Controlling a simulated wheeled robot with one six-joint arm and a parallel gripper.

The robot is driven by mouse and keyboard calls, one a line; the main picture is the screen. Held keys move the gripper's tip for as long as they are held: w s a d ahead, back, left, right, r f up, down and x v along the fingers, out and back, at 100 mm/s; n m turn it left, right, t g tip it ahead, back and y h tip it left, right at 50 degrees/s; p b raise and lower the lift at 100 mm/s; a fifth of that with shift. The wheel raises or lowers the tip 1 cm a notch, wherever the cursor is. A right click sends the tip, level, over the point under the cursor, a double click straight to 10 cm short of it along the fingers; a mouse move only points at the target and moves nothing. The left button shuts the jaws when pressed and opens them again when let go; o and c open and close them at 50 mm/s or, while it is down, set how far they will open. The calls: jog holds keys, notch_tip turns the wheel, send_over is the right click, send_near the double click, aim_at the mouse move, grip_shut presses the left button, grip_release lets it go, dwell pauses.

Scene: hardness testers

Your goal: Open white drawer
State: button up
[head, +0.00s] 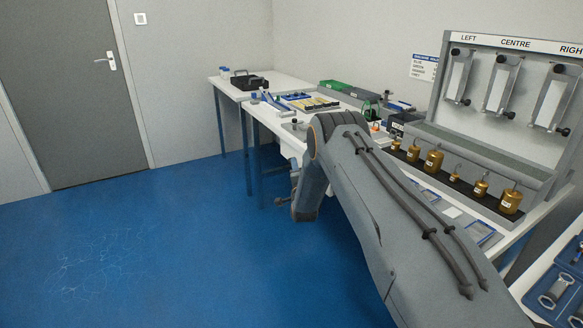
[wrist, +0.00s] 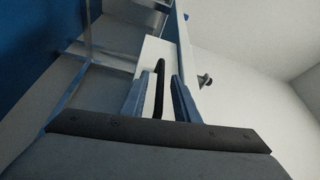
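The white drawer (wrist: 152,50) shows in the wrist view as a narrow white front under the bench, beyond my fingertips. Its black bar handle (wrist: 159,88) runs lengthwise between the two blue-grey fingers of my gripper (wrist: 160,80). The fingers are open, with a gap on each side of the handle. I cannot tell how deep the handle sits between them. In the head view my arm covers the drawer and its handle.
The white bench (head: 258,112) carries trays, a green box (head: 335,85) and brass weights (head: 433,161). A rack (head: 500,80) stands at the right. Blue bench legs (head: 255,165) stand left of my arm. The blue floor (head: 180,245) at left is clear.

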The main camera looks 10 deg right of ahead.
jog(key=shift+w+r, duration=0.1)
jog(key=shift+w, duration=0.85)
jog(key=shift+a, duration=0.1)
grip_shut()
